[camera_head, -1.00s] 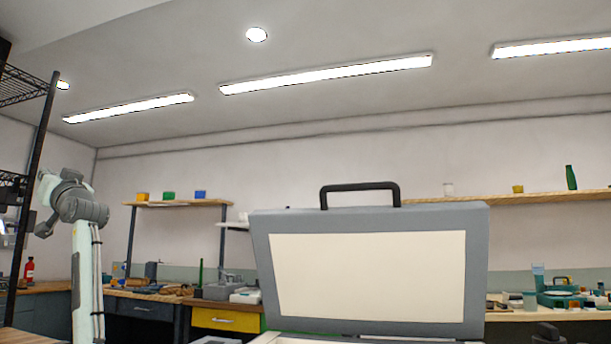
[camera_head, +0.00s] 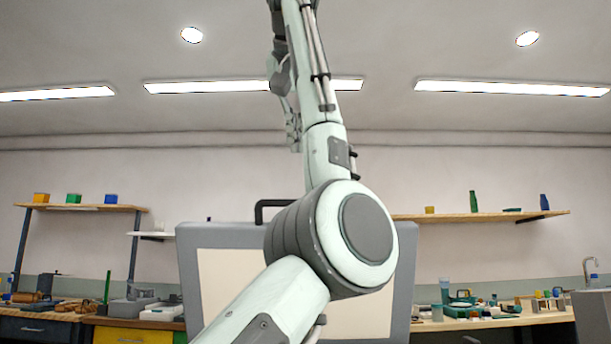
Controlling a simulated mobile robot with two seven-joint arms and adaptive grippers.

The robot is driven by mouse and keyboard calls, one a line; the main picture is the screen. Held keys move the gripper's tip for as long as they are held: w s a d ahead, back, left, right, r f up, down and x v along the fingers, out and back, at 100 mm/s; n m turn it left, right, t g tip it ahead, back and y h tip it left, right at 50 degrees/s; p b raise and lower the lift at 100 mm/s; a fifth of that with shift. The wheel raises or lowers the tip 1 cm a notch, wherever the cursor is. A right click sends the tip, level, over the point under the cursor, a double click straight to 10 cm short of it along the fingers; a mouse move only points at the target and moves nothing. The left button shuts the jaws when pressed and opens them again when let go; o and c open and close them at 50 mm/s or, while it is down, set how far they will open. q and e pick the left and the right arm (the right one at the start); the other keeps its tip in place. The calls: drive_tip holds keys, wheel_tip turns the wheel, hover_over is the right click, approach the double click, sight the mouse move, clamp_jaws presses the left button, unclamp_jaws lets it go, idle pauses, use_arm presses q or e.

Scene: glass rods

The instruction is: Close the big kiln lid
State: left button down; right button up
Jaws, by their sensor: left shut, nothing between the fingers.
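The big kiln lid (camera_head: 404,275) stands raised and upright in the middle of the head view, a grey frame around a cream inner panel. Its black handle (camera_head: 262,208) sticks up at the top edge, partly hidden by my arm. My left arm crosses in front of the lid and reaches up toward the ceiling. My left gripper (camera_head: 294,143) hangs pointing down above the lid's handle in the picture, small and apart from it. It is shut and empty. The kiln body is below the picture. My right gripper is out of view.
A cluttered bench (camera_head: 58,315) stands at the left and another bench (camera_head: 540,318) with jars and a tap at the right. Wall shelves (camera_head: 480,216) hold small coloured boxes and bottles. The space above the lid is open apart from my arm.

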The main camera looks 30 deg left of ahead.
use_arm(q)
drive_tip(key=p+x, duration=0.1)
drive_tip(key=x, duration=0.9)
drive_tip(key=shift+r, duration=0.1)
drive_tip(key=shift+s+d+f, duration=0.3)
drive_tip(key=shift+s+f, duration=0.2)
drive_tip(key=shift+s, duration=0.05)
drive_tip(key=shift+s+d+f, duration=0.3)
drive_tip(key=shift+s+f, duration=0.15)
drive_tip(key=shift+s, duration=0.05)
drive_tip(key=shift+s+d+f, duration=0.15)
drive_tip(key=shift+s+f, duration=0.1)
drive_tip(key=shift+s, duration=0.05)
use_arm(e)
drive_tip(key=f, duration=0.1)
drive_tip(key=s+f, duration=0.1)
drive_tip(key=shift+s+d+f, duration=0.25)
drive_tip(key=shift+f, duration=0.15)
use_arm(q)
drive_tip(key=shift+f+b, duration=0.15)
drive_tip(key=shift+b, duration=0.15)
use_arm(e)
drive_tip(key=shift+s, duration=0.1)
